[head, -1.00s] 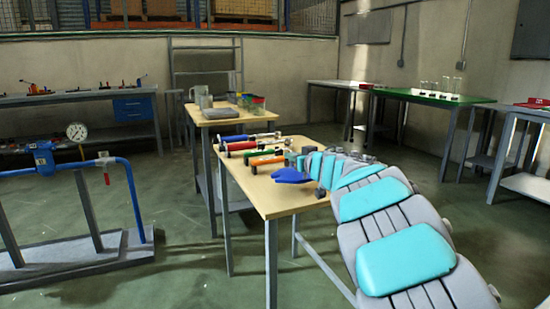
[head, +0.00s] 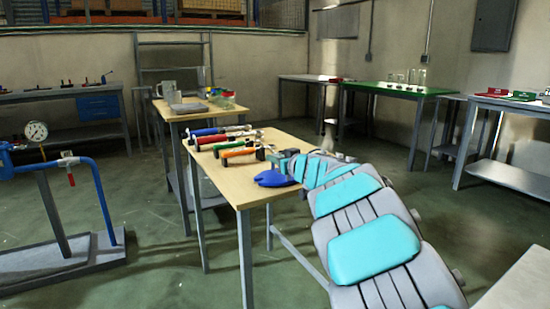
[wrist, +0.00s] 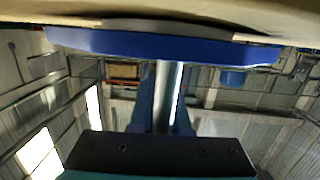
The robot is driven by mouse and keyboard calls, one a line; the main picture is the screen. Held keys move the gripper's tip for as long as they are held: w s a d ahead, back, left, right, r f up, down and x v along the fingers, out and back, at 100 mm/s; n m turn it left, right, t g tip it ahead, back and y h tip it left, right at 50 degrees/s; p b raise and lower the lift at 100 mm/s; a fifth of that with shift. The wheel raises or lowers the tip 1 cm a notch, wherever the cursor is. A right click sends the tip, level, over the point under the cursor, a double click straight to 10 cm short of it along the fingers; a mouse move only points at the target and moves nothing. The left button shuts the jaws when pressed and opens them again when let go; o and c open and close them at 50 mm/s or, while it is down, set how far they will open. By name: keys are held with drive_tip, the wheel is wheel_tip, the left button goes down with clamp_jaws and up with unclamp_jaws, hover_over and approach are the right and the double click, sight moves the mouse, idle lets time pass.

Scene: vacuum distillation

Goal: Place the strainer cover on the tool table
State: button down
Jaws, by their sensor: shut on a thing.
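The strainer cover is a blue disc-like piece (head: 272,178) at the right side of the tool table (head: 222,186), in the head view. In the wrist view the blue cover (wrist: 110,43) spans the top, with a grey ring on its table side and a silver stem (wrist: 163,95). My gripper (wrist: 165,110) is shut on this stem, with blue fingers on both sides. The beige surface (wrist: 250,15) lies close beyond the cover; I cannot tell whether they touch. In the head view my gripper is largely hidden by my grey and turquoise arm.
Several colored-handled tools (head: 230,143) lie on the tool table's far half. Its near left part is bare. A second wooden table (head: 185,112) with containers stands behind. A blue pipe rig (head: 75,180) stands left. A pale surface (head: 518,285) shows at bottom right.

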drive_tip(key=c, duration=0.9)
unclamp_jaws()
drive_tip(key=v, duration=1.2)
